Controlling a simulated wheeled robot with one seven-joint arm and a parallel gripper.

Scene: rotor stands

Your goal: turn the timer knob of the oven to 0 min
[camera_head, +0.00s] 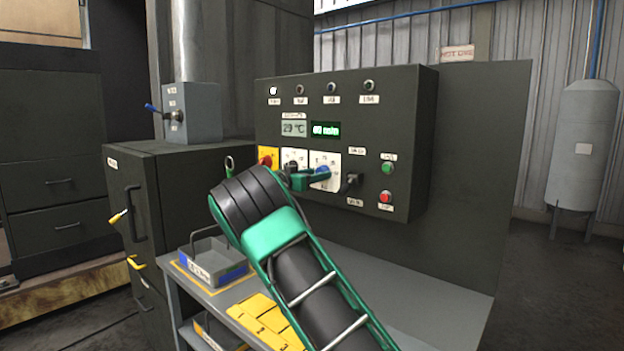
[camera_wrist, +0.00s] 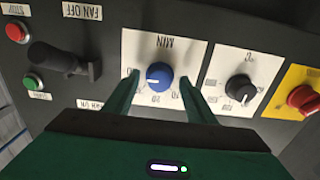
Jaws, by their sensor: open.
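The blue timer knob (camera_wrist: 159,76) sits on a white dial plate (camera_wrist: 164,47) marked MIN, shown upside down in the wrist view. In the head view the knob (camera_head: 322,172) is partly hidden behind my gripper. My gripper (camera_wrist: 159,80) is open, its green fingers on either side of the knob. I cannot tell whether they touch it. A pale mark shows on the knob, but its exact reading is too small to tell. In the head view my gripper (camera_head: 309,180) is in front of the panel. The green display (camera_head: 326,129) shows a minutes value that is blurred.
A black temperature knob (camera_wrist: 240,88) and a red knob on yellow (camera_wrist: 305,98) are beside the timer. A black fan switch (camera_wrist: 62,62), a green button (camera_head: 387,168) and a red button (camera_head: 386,196) are on its other side. A grey bench (camera_head: 420,285) lies below.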

